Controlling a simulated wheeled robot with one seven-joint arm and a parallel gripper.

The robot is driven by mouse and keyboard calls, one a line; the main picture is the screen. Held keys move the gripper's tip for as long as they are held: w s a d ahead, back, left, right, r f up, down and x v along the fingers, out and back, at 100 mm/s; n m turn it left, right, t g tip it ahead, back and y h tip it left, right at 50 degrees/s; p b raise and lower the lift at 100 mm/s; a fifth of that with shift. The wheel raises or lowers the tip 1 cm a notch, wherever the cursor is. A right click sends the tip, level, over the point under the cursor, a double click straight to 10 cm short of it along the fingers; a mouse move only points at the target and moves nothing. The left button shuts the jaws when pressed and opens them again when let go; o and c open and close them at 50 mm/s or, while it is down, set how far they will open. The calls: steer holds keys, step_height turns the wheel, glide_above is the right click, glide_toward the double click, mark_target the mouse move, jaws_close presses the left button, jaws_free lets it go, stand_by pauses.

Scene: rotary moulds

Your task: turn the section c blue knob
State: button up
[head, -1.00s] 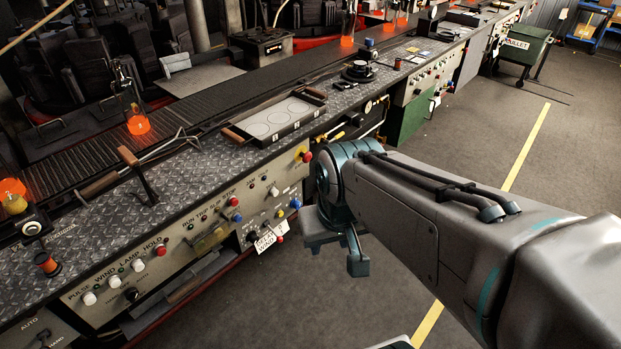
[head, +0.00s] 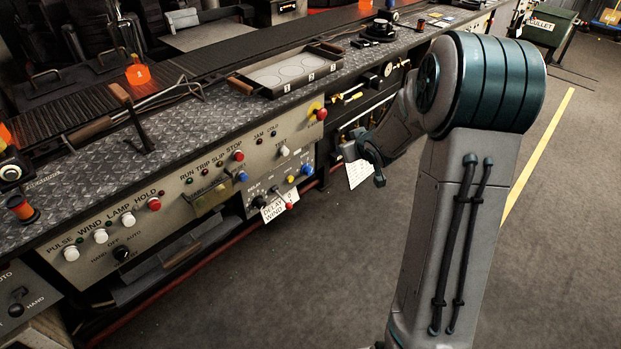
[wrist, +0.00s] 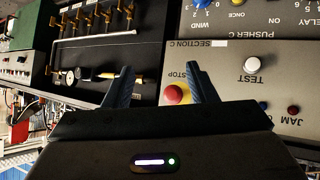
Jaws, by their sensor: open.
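The blue knob (head: 305,169) is at the right end of the lower panel, beside a yellow button (head: 291,179). In the wrist view, which shows the panel upside down, this blue knob (wrist: 202,4) is cut by the top edge, next to the word WIND and below the PUSHER C lettering. The SECTION C label (wrist: 219,43) is on the panel part with the red STOP button. My gripper (head: 372,163) is right of the panel's end. In the wrist view my gripper (wrist: 159,72) is open and empty, apart from the knob, its right finger overlapping the STOP button's edge.
The red STOP button (head: 321,114) and white TEST button (head: 284,151) stick out near the knob. White paper tags (head: 272,209) hang below the panel. An open bay with hoses and gauges (head: 365,95) lies right of it. The floor in front is clear.

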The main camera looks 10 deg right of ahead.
steer(key=w+f+n+t+y+b, duration=0.15)
steer(key=w+f+y+b, duration=0.25)
steer(key=f, duration=0.8)
steer(key=t+y+b, duration=0.2)
steer(key=y+b, duration=0.3)
glide_toward(311, 173)
steer(key=shift+y, duration=0.3)
steer(key=b+x, duration=0.1)
steer(key=x, duration=0.8)
steer(key=shift+w+b, duration=0.25)
steer(key=shift+b, duration=0.15)
steer(key=shift+c, duration=0.3)
steer(key=shift+n, duration=0.25)
steer(key=c, duration=0.9)
